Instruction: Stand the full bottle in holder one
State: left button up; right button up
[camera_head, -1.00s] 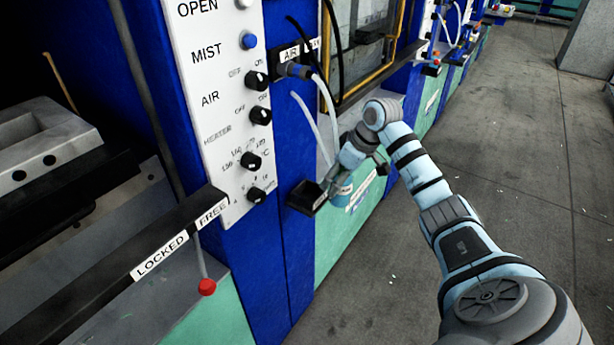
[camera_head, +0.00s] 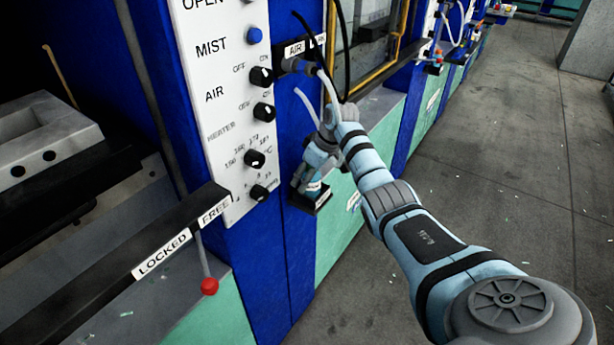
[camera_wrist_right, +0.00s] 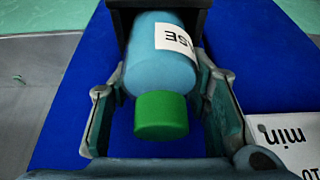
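The bottle (camera_wrist_right: 160,65) is light blue with a green cap and a white label, its cap end toward the camera in the right wrist view. My right gripper (camera_wrist_right: 162,88) has one finger on each side of the bottle and appears shut on it. The far end of the bottle is at the black holder (camera_wrist_right: 118,22), which hides its base. In the head view the bottle (camera_head: 313,188) shows small below my right gripper (camera_head: 312,176), at the black holder (camera_head: 322,205) on the blue press front. Whether it rests on the holder floor is hidden. My left gripper is out of view.
A white control panel (camera_head: 225,130) with black knobs is left of the holder. Pale hoses (camera_head: 330,95) hang close to my right wrist. A red-knobbed lever (camera_head: 209,286) and a black ledge (camera_head: 110,270) are at lower left. The floor (camera_head: 500,180) at right is open.

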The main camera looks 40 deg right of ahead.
jog(key=o, duration=0.4)
jog(key=shift+r, duration=0.1)
jog(key=p+v, duration=0.1)
jog(key=v, duration=1.1)
jog(key=shift+p, duration=0.4)
